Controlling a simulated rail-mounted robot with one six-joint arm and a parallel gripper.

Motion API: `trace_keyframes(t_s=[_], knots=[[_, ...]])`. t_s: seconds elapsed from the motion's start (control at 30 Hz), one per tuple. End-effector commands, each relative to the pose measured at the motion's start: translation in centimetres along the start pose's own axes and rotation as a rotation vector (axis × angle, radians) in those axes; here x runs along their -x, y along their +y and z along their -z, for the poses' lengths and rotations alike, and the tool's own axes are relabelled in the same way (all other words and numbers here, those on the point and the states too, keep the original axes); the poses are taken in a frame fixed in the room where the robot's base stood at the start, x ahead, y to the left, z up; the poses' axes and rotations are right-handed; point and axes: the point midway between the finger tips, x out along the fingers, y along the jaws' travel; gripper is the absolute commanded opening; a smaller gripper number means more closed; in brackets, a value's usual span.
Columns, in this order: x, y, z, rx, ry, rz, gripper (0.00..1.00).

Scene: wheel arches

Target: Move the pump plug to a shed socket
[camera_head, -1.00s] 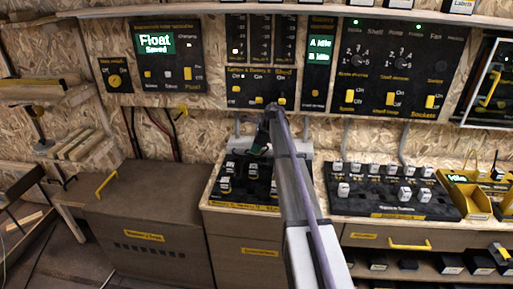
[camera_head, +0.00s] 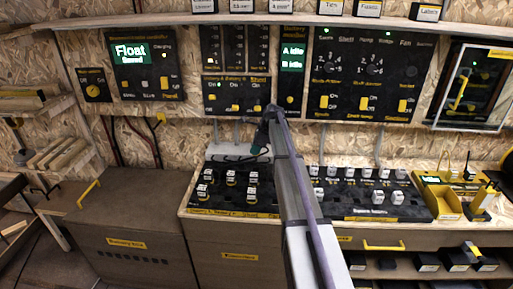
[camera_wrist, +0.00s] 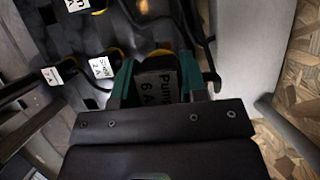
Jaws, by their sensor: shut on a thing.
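The pump plug (camera_wrist: 158,85), a dark block labelled "Pump 6 A", is between the green fingers of my gripper (camera_wrist: 157,76) in the wrist view. The gripper is shut on it. In the head view my gripper (camera_head: 262,138) is at the back edge of the left socket board (camera_head: 222,207), and the plug is too small to make out there. Several white-topped plugs (camera_head: 231,178) stand on that board. I cannot tell whether the pump plug touches the board. Yellow-rimmed sockets and white-labelled plugs (camera_wrist: 101,68) show beside the gripper in the wrist view.
A second board (camera_head: 372,208) with several white plugs stands to the right, past my arm. Control panels (camera_head: 366,75) hang on the wall behind, under a shelf. A black cable (camera_wrist: 207,60) runs close beside the gripper.

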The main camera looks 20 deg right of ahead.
Motion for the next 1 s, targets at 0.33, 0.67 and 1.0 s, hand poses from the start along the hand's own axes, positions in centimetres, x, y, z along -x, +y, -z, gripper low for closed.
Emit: trace_keyframes(t_s=[0.33, 0.67, 1.0], knots=[[-4.8, 0.0, 2.2, -0.001, 0.000, 0.000, 0.15], [-5.1, 0.0, 2.3, -0.001, 0.000, 0.000, 0.15], [-5.3, 0.0, 2.4, -0.001, 0.000, 0.001, 0.15]])
